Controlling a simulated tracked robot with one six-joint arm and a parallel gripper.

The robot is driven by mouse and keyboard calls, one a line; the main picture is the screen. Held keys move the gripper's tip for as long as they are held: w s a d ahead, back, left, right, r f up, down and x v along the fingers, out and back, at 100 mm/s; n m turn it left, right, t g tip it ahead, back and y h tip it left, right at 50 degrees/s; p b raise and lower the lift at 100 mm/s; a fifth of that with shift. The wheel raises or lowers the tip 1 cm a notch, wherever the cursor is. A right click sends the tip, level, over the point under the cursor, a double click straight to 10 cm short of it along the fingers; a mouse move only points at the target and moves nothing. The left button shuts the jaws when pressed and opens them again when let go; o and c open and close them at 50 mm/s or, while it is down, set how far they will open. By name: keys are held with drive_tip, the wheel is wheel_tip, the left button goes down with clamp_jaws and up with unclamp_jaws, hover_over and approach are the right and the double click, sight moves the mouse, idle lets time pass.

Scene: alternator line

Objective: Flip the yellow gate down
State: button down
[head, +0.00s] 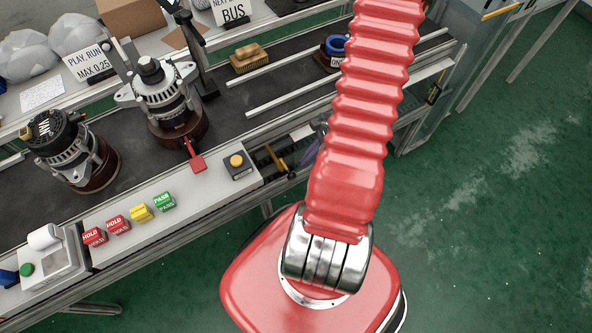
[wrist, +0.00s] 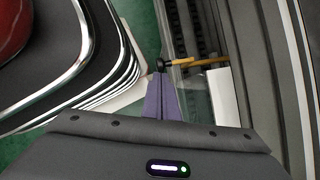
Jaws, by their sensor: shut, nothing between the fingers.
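The yellow gate (head: 275,158) is a thin yellow bar in a gap at the near edge of the conveyor, right of the white shelf in the head view. In the wrist view the yellow gate (wrist: 205,62) runs sideways from the rail, with a dark knob at its left end. My gripper (wrist: 161,78) shows purple fingers, shut and empty, with tips just below the knob in the picture. I cannot tell whether they touch it. In the head view my gripper (head: 318,130) is mostly hidden behind my red arm, just right of the gate.
A white shelf (head: 215,195) with colored blocks and a yellow button box (head: 237,164) lies left of the gate. Alternators (head: 163,95) stand on the dark conveyor (head: 235,117). A clear-sided cabinet (head: 425,115) is at right. Green floor (head: 500,220) is open at right.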

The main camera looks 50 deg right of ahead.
sight(293, 174)
drive_tip(key=shift+x, duration=3.3)
